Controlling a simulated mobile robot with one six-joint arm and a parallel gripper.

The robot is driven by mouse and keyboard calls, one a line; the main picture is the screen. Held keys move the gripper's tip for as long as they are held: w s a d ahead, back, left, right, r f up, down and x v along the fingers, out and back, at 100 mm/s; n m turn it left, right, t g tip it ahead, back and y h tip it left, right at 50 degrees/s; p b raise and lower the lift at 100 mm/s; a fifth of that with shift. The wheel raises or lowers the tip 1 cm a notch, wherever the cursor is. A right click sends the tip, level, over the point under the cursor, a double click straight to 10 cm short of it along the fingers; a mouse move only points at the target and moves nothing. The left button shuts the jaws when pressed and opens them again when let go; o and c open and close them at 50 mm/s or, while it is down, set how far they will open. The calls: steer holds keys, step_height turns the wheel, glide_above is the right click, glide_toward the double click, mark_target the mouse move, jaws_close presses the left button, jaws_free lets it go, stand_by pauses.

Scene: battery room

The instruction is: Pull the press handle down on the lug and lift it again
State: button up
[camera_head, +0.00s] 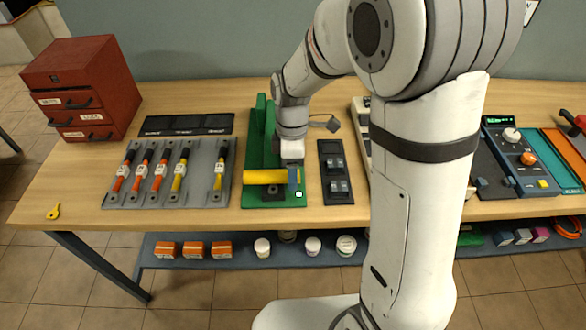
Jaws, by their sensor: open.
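The green press (255,135) stands on the wooden bench left of the picture's middle. Its yellow handle (264,177) lies about level across the front of its green base. My gripper (294,180) is open at the right end of the handle, pointing down. I cannot tell whether its fingers touch the handle. A small dark block (271,190) shows just below the handle on the base. The lug itself is not clear, as the handle and my gripper cover that spot.
A grey rack (205,172) with several red and yellow cables lies left of the press. A dark tray (334,160) stands close on the right. A red drawer cabinet (82,85) stands at the back left. A yellow key (54,211) lies near the front edge.

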jaws_close()
stand_by(0.4)
steer(key=shift+r, duration=0.1)
